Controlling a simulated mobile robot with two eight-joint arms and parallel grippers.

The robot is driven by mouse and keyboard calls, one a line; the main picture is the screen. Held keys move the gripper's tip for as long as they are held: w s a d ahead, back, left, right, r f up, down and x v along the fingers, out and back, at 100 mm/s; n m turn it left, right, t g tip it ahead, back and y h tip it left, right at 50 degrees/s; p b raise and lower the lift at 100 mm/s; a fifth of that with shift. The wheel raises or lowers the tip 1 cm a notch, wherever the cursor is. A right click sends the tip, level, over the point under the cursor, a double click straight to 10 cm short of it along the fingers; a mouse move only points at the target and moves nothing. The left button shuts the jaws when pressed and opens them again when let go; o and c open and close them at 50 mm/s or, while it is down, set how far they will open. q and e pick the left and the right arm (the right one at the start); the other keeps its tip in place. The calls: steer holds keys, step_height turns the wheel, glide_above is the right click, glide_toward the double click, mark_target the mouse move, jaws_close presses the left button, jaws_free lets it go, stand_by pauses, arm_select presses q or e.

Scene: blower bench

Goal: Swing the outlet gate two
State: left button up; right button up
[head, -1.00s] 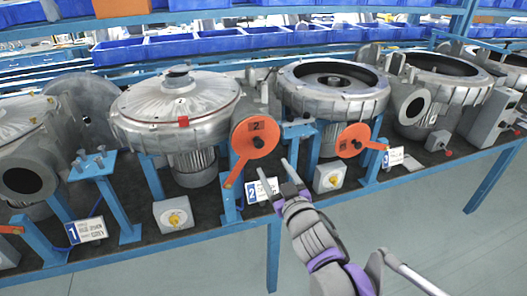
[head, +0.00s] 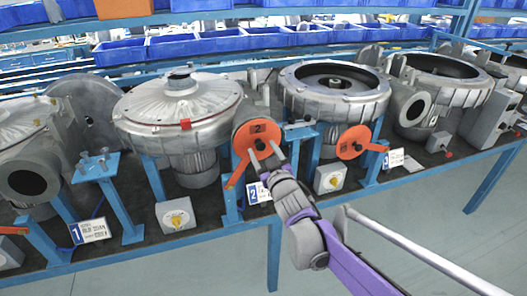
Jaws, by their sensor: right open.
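Outlet gate two is an orange disc (head: 261,128) marked "2" at the outlet of the middle-left blower, with an orange lever (head: 235,174) pointing down and left. My right gripper (head: 263,149) comes up from below with its two grey fingers apart and empty. Its fingertips overlap the lower part of the disc in the picture, to the right of the lever. I cannot tell whether they touch it. My left gripper does not show.
Another orange gate (head: 352,142) with a lever is to the right, near label 3 (head: 394,159). Silver blowers (head: 180,105) line the blue-framed bench. Switch boxes with yellow knobs (head: 177,216) sit along its front. The floor in front is clear.

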jaws_close()
stand_by(1.3)
